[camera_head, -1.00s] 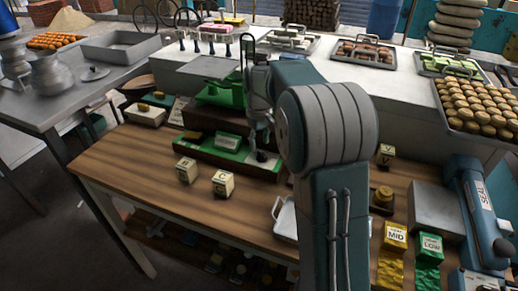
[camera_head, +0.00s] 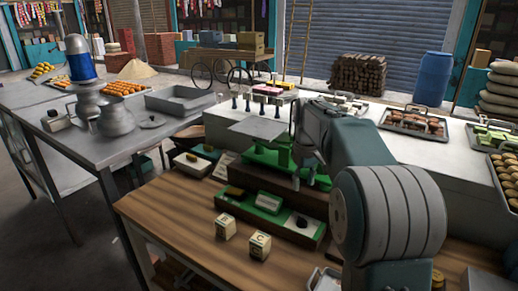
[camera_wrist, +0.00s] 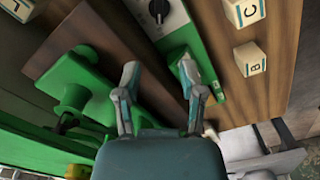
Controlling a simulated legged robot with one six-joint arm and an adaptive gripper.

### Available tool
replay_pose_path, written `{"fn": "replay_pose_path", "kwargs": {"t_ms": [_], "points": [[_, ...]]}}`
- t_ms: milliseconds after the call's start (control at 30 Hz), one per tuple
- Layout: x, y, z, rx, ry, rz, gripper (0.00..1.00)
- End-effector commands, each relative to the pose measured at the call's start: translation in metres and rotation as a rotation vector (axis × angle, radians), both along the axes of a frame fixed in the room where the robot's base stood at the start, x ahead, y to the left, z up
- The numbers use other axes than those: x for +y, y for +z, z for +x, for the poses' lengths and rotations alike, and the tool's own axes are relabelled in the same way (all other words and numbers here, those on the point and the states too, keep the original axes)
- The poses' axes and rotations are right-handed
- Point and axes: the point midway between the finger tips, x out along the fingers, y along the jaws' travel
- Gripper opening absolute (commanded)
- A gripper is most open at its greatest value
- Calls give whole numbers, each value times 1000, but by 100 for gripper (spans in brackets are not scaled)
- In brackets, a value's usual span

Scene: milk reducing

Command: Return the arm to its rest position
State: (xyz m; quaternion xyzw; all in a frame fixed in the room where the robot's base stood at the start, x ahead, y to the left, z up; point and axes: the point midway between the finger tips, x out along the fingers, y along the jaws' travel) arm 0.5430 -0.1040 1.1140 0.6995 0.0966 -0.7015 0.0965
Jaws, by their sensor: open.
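My arm reaches from the lower right of the head view over the wooden table (camera_head: 180,215). My gripper (camera_head: 309,178) hangs beyond the green tray (camera_head: 268,205) and beside the green scale (camera_head: 268,160). In the wrist view my gripper (camera_wrist: 158,72) has its two fingers spread apart, with nothing between them. The green tray (camera_wrist: 206,78) with its dark knob lies past the fingertips there, and the green scale (camera_wrist: 85,95) is at the left. Whether a finger touches anything is hard to tell.
Two lettered cubes, one (camera_head: 226,226) left of the other (camera_head: 260,245), stand before the green tray. A white counter (camera_head: 225,120) with food trays lies behind. A grey metal table (camera_head: 60,140) with pots is at the left. The wooden table's front left is clear.

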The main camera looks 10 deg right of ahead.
Motion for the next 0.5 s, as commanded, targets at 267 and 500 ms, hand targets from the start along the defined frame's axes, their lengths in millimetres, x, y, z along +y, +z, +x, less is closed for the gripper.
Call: {"fn": "replay_pose_path", "kwargs": {"t_ms": [267,500], "points": [[21,25,-37,-69,-32,-11,51],[48,44,-92,-162,-85,-15,51]]}}
